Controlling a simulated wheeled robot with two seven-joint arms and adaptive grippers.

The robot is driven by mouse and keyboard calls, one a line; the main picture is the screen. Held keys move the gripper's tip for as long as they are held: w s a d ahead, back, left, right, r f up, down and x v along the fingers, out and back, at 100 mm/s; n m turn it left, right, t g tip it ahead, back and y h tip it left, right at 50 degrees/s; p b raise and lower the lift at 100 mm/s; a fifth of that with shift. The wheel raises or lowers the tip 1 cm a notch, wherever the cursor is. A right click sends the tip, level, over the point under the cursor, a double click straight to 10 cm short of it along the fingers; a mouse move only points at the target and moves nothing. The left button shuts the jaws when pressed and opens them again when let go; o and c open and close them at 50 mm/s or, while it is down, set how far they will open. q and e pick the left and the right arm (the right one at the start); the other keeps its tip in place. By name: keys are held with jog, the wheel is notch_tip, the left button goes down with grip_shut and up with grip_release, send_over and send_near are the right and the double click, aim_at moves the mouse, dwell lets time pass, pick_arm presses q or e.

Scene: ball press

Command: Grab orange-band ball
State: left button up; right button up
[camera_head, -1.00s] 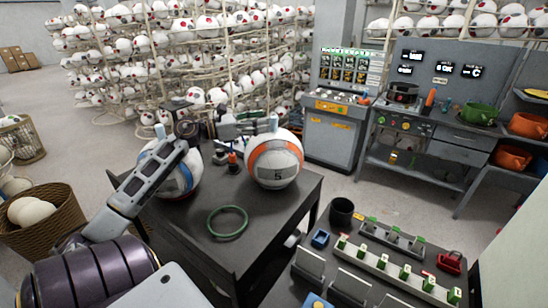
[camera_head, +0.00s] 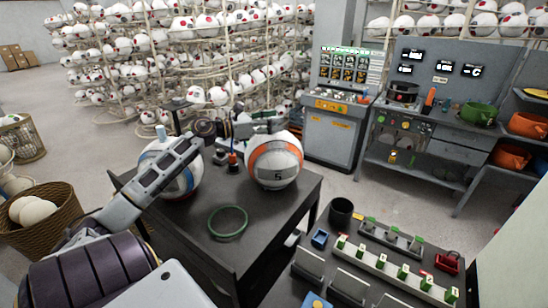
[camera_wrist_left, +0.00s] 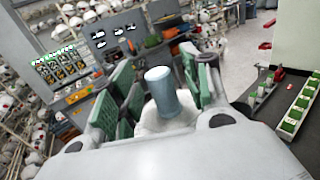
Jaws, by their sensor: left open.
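The orange-band ball (camera_head: 275,168), white with an orange stripe and a "5", sits on the dark table (camera_head: 185,225). My left gripper (camera_head: 268,123) is at the top of this ball with its jaws open. In the left wrist view, a grey-blue cylindrical knob (camera_wrist_left: 164,88) stands up from a white ball top, between the green-padded fingers, with gaps visible. The knob is mostly hidden in the head view. My right gripper is not in view.
A blue-band ball (camera_head: 182,183) is partly behind my left arm. A green ring (camera_head: 228,222) lies on the table front. A panel with green-topped switches (camera_head: 395,268) and a black cup (camera_head: 341,211) are at lower right. A wicker basket (camera_head: 45,225) stands left.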

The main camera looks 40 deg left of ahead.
pick_arm(q)
jog(key=shift+w+d, duration=0.15)
jog(key=shift+w, duration=0.15)
jog(key=shift+c, duration=0.2)
grip_shut()
jog(key=shift+r, duration=0.1)
dwell(0.3)
